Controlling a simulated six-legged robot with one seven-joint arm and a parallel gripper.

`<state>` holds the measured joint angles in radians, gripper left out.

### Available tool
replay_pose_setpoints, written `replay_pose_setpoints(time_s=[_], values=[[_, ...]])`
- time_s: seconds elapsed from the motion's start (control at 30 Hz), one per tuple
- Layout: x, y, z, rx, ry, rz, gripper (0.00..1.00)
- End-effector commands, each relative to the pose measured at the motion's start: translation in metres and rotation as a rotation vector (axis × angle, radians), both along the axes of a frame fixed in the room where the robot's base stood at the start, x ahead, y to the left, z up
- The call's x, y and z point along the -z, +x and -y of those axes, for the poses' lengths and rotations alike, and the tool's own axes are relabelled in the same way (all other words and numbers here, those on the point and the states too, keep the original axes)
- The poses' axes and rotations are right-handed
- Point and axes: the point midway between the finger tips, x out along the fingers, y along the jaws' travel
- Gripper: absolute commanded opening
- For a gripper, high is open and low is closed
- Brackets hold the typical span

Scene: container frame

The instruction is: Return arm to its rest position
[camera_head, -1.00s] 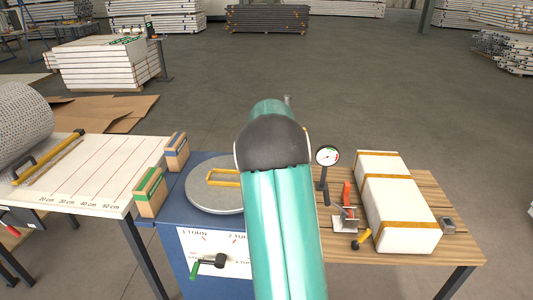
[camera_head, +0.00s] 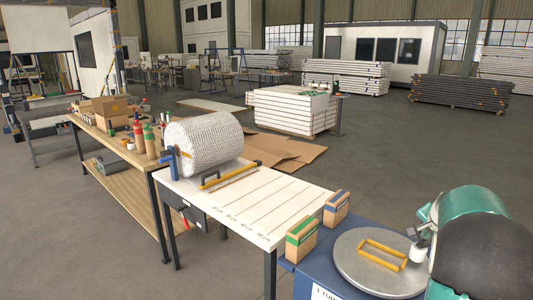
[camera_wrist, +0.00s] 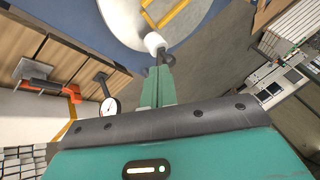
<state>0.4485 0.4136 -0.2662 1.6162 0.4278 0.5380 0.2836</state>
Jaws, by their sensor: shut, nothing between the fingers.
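My gripper (camera_wrist: 158,82) shows in the wrist view as two teal fingers closed together, with nothing between them. A small white cylinder (camera_wrist: 153,42) is just beyond the fingertips, over or beside the edge of the round disc (camera_wrist: 123,20); I cannot tell whether they touch. In the head view my teal and black arm fills the lower right corner, folded near the turntable, and my fingers are not clear there. The same white cylinder (camera_head: 417,252) shows at the right of the grey turntable disc (camera_head: 375,266).
A yellow frame (camera_head: 382,254) lies on the disc. Two cardboard blocks (camera_head: 302,238) stand left of it. A marked white table (camera_head: 260,205) carries a bubble-wrap roll (camera_head: 204,142). The wrist view shows a dial gauge (camera_wrist: 109,106) and orange clamp (camera_wrist: 73,92). Open floor lies behind.

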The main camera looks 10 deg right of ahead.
Motion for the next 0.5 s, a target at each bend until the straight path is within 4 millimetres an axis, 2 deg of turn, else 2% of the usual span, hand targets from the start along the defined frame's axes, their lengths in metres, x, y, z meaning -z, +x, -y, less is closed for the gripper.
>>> replay_pose_setpoints(time_s=[0.03, 0.2, 0.37, 0.5], values=[[-0.016, -0.002, -0.026, -0.049, -0.002, 0.002, 0.0], [-0.052, -0.023, -0.112, -0.229, -0.016, -0.024, 0.0], [-0.076, -0.056, -0.188, -0.402, -0.045, -0.051, 0.0], [-0.09, -0.093, -0.249, -0.556, -0.084, -0.079, 0.0]])
